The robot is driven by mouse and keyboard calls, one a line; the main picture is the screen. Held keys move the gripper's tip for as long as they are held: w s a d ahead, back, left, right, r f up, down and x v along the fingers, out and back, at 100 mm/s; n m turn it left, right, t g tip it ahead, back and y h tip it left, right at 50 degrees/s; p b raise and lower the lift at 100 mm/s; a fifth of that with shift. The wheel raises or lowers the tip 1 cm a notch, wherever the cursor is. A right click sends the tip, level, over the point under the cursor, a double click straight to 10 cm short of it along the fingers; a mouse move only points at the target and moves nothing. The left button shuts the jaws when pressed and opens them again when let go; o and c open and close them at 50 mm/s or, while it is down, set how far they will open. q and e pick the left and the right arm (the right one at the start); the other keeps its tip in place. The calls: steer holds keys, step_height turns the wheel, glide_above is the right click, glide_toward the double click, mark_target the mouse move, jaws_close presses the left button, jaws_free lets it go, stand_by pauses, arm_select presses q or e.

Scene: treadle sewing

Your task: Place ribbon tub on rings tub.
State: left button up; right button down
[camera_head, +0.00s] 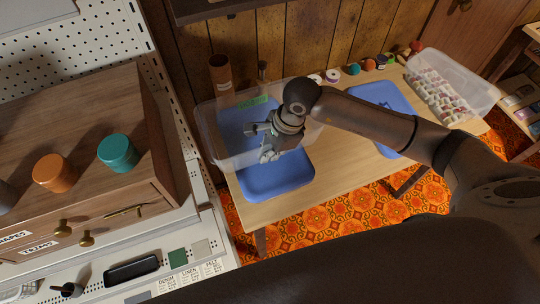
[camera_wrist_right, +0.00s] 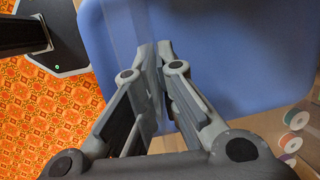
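A clear tub (camera_head: 212,128) stands at the left of the low wooden table, over a blue panel. I take it for the ribbon tub; its contents are mostly hidden by my arm. Round rolls (camera_wrist_right: 293,122) show at the lower right of the wrist view. My right gripper (camera_head: 268,154) is at this tub's near side. In the wrist view its fingers (camera_wrist_right: 157,52) are nearly together, with the thin clear wall seeming to run between them. Another clear tub (camera_head: 484,91), with rows of small pale items, stands at the table's right end and fits the rings tub. My left gripper is out of view.
Blue panels lie on the table at the front left (camera_head: 275,183) and middle right (camera_head: 372,96). Small spools (camera_head: 353,69) line the back edge by the wall. A brown cylinder (camera_head: 220,72) stands behind the left tub. A wooden cabinet (camera_head: 95,95) with jars fills the left.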

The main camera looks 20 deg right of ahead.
step_height(320, 180, down, 2)
steer(key=shift+s+f+p, duration=0.1)
steer(key=shift+p, duration=0.5)
steer(key=shift+f, duration=0.25)
steer(key=shift+f, duration=0.1)
steer(key=shift+f+b, duration=0.15)
steer(key=shift+b, duration=0.15)
steer(key=c, duration=1.6)
jaws_free()
steer(key=shift+c, duration=0.2)
